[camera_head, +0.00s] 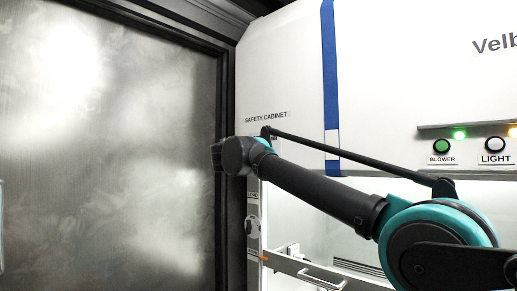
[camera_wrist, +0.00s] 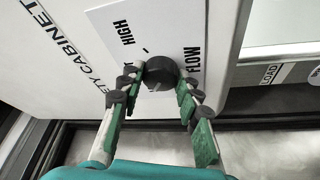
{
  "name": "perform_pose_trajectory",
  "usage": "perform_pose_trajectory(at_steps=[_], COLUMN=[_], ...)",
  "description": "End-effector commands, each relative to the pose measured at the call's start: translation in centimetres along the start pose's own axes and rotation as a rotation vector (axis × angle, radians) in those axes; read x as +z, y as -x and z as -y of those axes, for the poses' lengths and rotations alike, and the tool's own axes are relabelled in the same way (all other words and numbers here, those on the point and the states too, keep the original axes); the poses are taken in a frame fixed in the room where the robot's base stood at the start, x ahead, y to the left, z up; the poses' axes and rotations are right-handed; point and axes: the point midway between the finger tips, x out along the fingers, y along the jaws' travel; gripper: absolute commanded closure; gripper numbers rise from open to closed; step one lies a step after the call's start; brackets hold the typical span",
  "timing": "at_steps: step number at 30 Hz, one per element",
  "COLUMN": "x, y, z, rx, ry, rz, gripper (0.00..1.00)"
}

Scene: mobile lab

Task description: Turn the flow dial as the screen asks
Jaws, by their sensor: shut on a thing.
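The flow dial (camera_wrist: 160,70) is a dark round knob on a white label plate marked FLOW and HIGH in the wrist view. Part of its scale is hidden by the knob and the fingers. My gripper (camera_wrist: 158,84) has its green-padded fingers on either side of the dial and is shut on it. In the head view, my arm reaches to the cabinet's left front edge, and I cannot make out the gripper clearly. No screen with a request shows in either view.
The white safety cabinet (camera_head: 285,75) has a BLOWER button (camera_head: 441,146) and a LIGHT button (camera_head: 494,144) at right. A handle (camera_head: 322,278) is low on its front. A grey metallic panel (camera_head: 110,150) stands close on the left.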

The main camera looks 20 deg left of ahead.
Motion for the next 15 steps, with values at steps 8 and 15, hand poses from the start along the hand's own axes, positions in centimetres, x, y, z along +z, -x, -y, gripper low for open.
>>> perform_pose_trajectory(at_steps=[8, 15], x=[-0.04, -0.04], y=[0.03, 0.02], z=[-0.01, 0.01], rx=[-0.038, -0.047], ry=[0.088, 0.109], rz=[0.000, 0.000], gripper=[0.95, 0.95])
